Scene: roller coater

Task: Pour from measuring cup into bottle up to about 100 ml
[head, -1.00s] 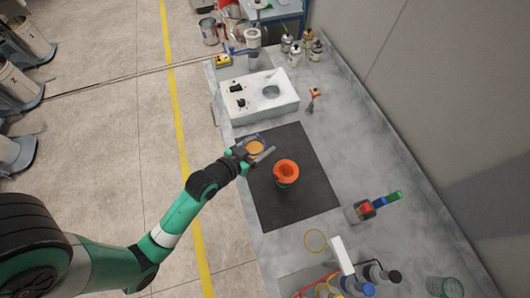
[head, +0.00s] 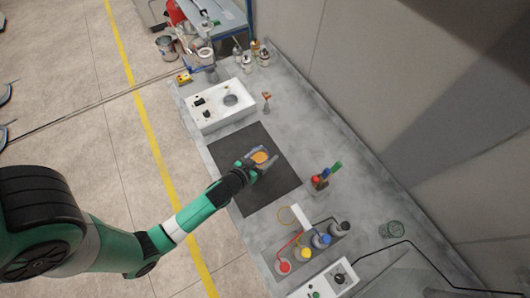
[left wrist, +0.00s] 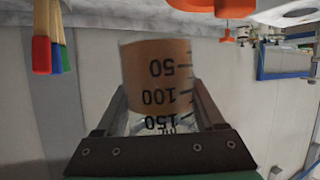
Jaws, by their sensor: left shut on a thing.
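My left gripper (head: 262,163) is shut on the measuring cup (head: 260,157) and holds it over the dark mat (head: 230,150). The cup (left wrist: 158,80) also shows in the left wrist view, which is upside down; the cup looks about upright. My right gripper is not in view.
A white device (head: 218,105) stands behind the mat, with an orange-topped tool (head: 266,97) beside it. Colour-handled brushes (head: 322,180) stand right of the mat. The bench right of the mat is mostly clear.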

